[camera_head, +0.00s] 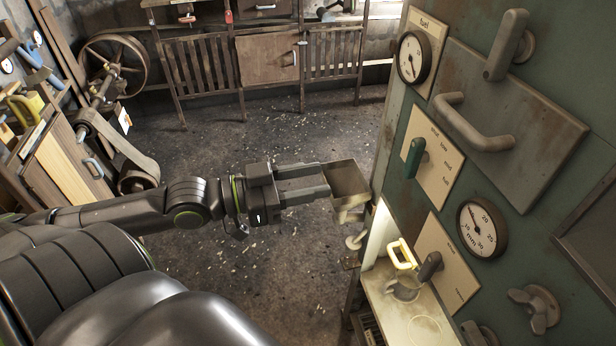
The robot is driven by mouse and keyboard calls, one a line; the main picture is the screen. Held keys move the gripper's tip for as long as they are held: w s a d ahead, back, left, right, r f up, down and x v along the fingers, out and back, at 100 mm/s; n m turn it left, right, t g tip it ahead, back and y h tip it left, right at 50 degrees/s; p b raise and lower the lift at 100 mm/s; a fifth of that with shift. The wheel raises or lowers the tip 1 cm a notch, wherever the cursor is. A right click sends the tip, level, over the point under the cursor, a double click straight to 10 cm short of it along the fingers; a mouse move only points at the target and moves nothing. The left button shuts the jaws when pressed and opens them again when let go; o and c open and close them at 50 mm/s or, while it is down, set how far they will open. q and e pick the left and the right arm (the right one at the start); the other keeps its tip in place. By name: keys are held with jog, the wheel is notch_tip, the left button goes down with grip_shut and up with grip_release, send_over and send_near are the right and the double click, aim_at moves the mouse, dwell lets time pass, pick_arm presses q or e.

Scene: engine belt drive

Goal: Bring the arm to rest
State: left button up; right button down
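My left arm reaches in from the left across the middle of the view. Its gripper (325,180) is level beside the machine's front, with two long fingers apart and a gap between them. The fingertips are at the near side of a small box-shaped metal part (347,178) by the machine's left edge. I cannot tell whether they touch it. My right gripper is not in view.
The green machine panel (400,185) fills the right, with a fuel gauge (413,57), a second gauge (482,229), a curved handle (473,124) and levers. A lit shelf (390,300) holds a yellow-handled cup (405,288). A belt drive (115,150) stands left. Open floor (270,255) lies between.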

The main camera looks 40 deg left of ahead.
pick_arm(q)
jog(key=shift+a, duration=0.1)
dwell(0.7)
